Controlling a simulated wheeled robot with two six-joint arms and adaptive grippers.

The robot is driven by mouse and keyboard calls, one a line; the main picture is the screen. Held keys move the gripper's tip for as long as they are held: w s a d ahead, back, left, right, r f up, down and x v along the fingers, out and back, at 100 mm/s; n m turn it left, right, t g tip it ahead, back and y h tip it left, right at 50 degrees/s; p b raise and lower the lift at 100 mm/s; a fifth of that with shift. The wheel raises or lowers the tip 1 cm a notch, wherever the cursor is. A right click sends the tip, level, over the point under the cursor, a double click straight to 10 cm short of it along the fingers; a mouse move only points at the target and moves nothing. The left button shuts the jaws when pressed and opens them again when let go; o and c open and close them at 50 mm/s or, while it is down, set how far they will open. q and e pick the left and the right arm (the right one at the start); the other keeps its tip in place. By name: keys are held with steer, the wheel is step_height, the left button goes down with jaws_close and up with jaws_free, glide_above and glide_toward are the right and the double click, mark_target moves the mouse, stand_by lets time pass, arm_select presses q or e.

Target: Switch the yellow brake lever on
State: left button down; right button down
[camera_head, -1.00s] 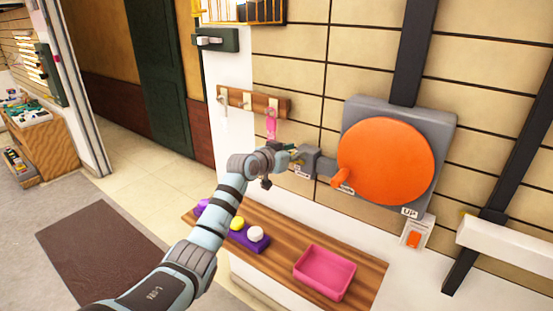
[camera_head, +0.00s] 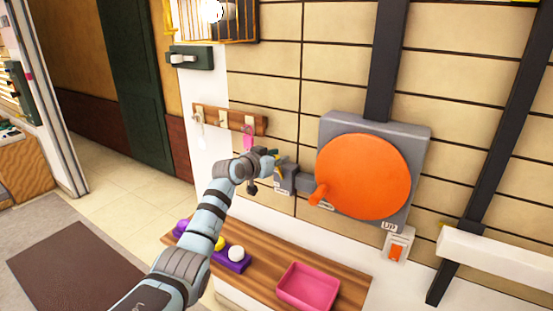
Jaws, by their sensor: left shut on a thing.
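The yellow brake lever is mostly hidden at my left gripper (camera_head: 274,159); only a small yellowish bit shows there. The gripper is shut on it, just above and left of a grey block (camera_head: 287,182). The block joins the left side of a grey panel (camera_head: 420,150) bearing a large orange disc (camera_head: 366,176). An orange handle (camera_head: 318,194) sticks out at the disc's lower left. My right gripper is not in view.
A wooden shelf (camera_head: 262,283) below holds a pink tray (camera_head: 308,287) and a purple holder (camera_head: 232,262). A wooden hook rail (camera_head: 232,118) with a pink tag (camera_head: 248,137) is above the gripper. An orange switch (camera_head: 396,251) sits below the panel.

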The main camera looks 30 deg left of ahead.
arm_select(q)
steer(key=shift+r, duration=0.45)
steer(key=c, duration=1.6)
jaws_free()
steer(key=shift+w, duration=0.1)
steer(key=shift+o, duration=1.4)
steer(key=shift+w+f, duration=0.1)
steer(key=shift+f, duration=0.1)
steer(key=shift+w+f, duration=0.1)
steer(key=shift+f, duration=0.05)
steer(key=v, duration=1.2)
steer(key=shift+w, duration=0.1)
